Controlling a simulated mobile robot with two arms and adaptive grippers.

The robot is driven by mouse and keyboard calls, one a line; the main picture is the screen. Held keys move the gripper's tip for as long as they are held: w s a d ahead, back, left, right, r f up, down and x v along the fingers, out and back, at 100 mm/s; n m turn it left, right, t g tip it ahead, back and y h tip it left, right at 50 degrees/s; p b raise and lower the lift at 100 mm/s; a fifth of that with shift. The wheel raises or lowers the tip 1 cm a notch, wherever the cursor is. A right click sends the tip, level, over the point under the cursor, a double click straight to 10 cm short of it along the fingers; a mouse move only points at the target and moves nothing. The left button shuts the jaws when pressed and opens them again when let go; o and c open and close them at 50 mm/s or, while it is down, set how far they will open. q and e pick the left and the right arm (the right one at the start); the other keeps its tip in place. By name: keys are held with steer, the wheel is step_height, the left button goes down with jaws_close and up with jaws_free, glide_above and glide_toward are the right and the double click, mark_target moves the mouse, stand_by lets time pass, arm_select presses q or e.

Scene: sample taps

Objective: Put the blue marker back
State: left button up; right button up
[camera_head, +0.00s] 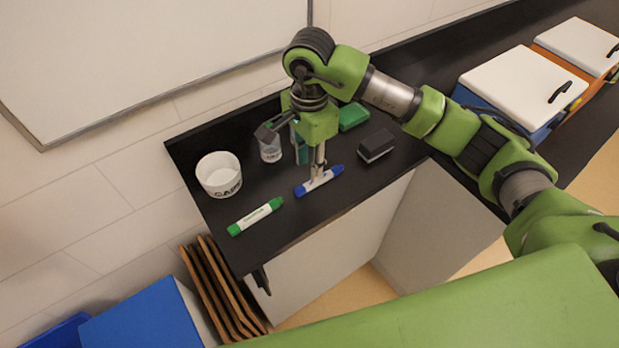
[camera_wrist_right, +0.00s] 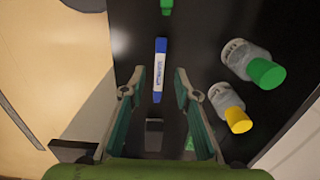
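The blue marker (camera_head: 322,179), blue at both ends with a white label, lies flat on the black counter (camera_head: 290,222) near its front edge. My right gripper (camera_head: 318,168) points down right over the marker in the head view and covers part of it. In the right wrist view the fingers (camera_wrist_right: 160,72) are apart, and the blue marker (camera_wrist_right: 160,70) shows in line with the gap between their tips. I cannot tell how far the tips are above it. A white cup (camera_head: 219,176) with dark lettering stands upright at the left. My left gripper is not in view.
A green marker (camera_head: 255,216) lies left of the blue one. A black block (camera_head: 376,146) and a green block (camera_head: 353,116) lie to the right. Capped jars (camera_wrist_right: 247,64) (camera_wrist_right: 229,107) stand behind. Lidded boxes (camera_head: 523,83) stand at far right. A whiteboard hangs behind.

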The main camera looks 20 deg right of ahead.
step_height(320, 180, up, 6)
steer(key=shift+f+b, duration=0.1)
steer(key=shift+b, duration=0.55)
